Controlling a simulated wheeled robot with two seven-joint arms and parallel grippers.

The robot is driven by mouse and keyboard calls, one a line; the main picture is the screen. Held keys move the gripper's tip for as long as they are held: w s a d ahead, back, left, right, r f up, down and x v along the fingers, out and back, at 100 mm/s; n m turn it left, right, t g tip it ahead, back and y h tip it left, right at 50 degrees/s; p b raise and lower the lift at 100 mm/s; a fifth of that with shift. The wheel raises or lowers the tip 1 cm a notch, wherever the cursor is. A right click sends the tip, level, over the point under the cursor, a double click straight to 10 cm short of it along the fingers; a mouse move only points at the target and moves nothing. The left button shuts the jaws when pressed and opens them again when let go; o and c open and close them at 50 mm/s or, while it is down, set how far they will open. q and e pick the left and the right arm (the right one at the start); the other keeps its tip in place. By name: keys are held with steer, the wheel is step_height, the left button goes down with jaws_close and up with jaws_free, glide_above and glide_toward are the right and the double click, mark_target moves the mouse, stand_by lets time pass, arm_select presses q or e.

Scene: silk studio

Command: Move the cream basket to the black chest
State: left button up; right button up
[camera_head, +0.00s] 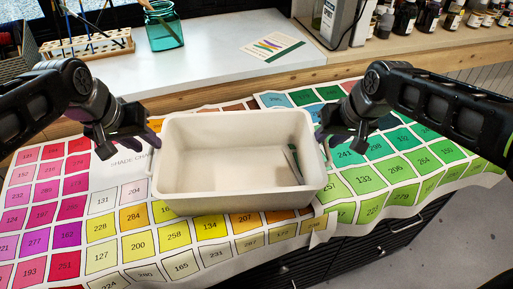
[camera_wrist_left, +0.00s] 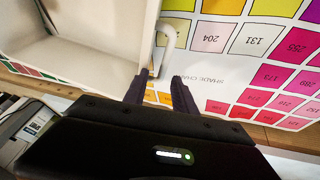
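The cream basket (camera_head: 235,196) is upright in the middle of the head view, over a colour shade chart. A thin metal tool with dark green parts (camera_head: 294,165) lies inside it. My left gripper (camera_head: 150,139) is at the basket's left end. In the left wrist view its fingers (camera_wrist_left: 162,92) are apart, with the basket's pale loop handle (camera_wrist_left: 168,38) just ahead of the gap. My right gripper (camera_head: 322,137) is close to the handle at the right end; its finger gap is not clear. The black chest (camera_head: 405,232) shows its drawer fronts below the chart.
The shade chart (camera_head: 117,245) covers the top and hangs over its front edge. Behind is a pale counter (camera_head: 215,62) with a teal jar (camera_head: 163,28), a wooden rack (camera_head: 85,45), a leaflet (camera_head: 272,46) and several dark bottles (camera_head: 428,18). Grey floor is at lower right.

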steer(key=v, duration=0.4)
arm_select(q)
steer(key=shift+a, duration=0.1)
steer(key=shift+a+p, duration=0.3)
steer(key=shift+a, duration=2.65)
arm_select(e)
steer(key=shift+r, duration=0.25)
